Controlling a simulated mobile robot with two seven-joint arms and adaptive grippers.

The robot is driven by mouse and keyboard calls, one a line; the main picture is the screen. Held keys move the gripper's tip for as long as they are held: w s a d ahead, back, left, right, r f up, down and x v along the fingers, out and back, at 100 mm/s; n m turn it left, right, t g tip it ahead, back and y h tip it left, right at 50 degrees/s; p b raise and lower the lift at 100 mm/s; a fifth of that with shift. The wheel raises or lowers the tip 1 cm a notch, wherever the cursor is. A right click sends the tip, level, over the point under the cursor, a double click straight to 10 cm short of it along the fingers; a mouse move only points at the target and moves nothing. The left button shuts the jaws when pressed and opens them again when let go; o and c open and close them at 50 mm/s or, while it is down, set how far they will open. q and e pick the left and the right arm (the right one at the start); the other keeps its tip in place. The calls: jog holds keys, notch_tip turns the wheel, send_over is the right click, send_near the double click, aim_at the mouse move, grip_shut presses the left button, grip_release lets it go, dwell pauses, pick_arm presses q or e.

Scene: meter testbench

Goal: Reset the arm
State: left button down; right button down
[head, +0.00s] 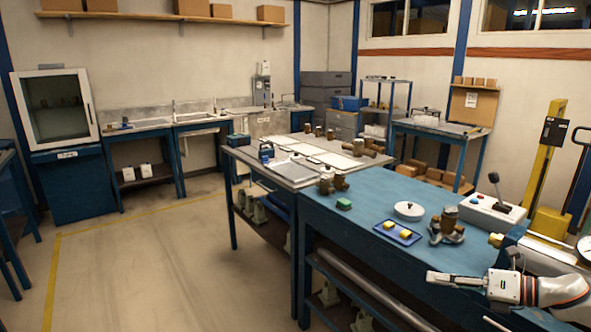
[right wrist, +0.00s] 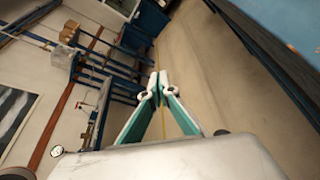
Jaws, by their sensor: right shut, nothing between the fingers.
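My right arm comes in from the lower right of the head view. Its gripper (head: 440,279) is shut and empty, pointing left in front of the blue workbench's near edge. In the right wrist view the two green-and-white fingers (right wrist: 160,88) meet at their tips with nothing between them, over a blurred, tilted view of the floor and room. My left arm and gripper are not in view.
The blue workbench (head: 375,200) bears a blue tray (head: 388,229) with yellow blocks, a white round lid (head: 409,211), a brass meter body (head: 447,224) and a grey control box with a lever (head: 491,209). A yellow lifter (head: 546,160) stands at right. The left floor (head: 160,260) is clear.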

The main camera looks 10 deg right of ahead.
jog(key=s+a+f+m+t+h, duration=0.1)
jog(key=s+a+f+m+t, duration=0.15)
jog(key=a+f+m, duration=0.5)
jog(key=s+a+f+m+t+h, duration=0.1)
jog(key=s+a+f+m, duration=0.2)
jog(key=a+f+m, duration=0.45)
jog(key=s+a+f+m+g+h, duration=0.1)
jog(key=s+a+f+m+h, duration=0.1)
jog(key=s+a+f+m, duration=0.2)
jog(key=s+a+f+m+g+h, duration=0.2)
jog(key=s+a+f+m+h, duration=0.1)
jog(key=s+f+m, duration=0.8)
jog(key=shift+s+a+m, duration=0.65)
jog(key=shift+s+m, duration=0.15)
jog(key=shift+s, duration=0.15)
jog(key=shift+d+h, duration=0.1)
jog(key=shift+h, duration=0.2)
